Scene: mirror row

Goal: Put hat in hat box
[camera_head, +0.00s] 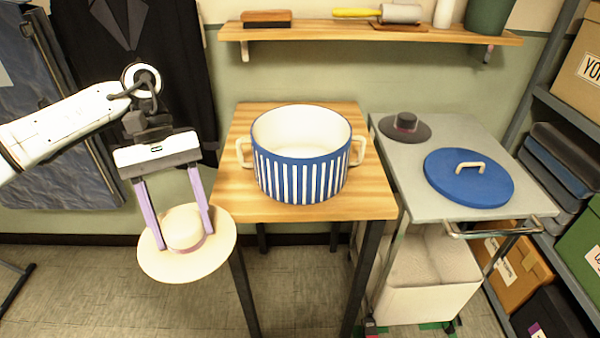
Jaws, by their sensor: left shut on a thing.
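A cream wide-brimmed hat (185,257) with a pinkish band hangs in the air left of the wooden table (240,205). My left gripper (182,242) is shut on the hat, its two fingers on either side of the crown. The hat box (300,180) is round, blue with white stripes, with two cream side handles. It stands open on the table, and its inside looks empty. A blue lid (468,178) with a cream handle lies on the grey trolley (455,135) at right. My right gripper is not in view.
A dark grey hat (406,127) lies at the trolley's back left. A wall shelf (370,34) with a brush, roller and pot runs above the table. A dark jacket hangs behind my left arm. Shelving with boxes stands at far right.

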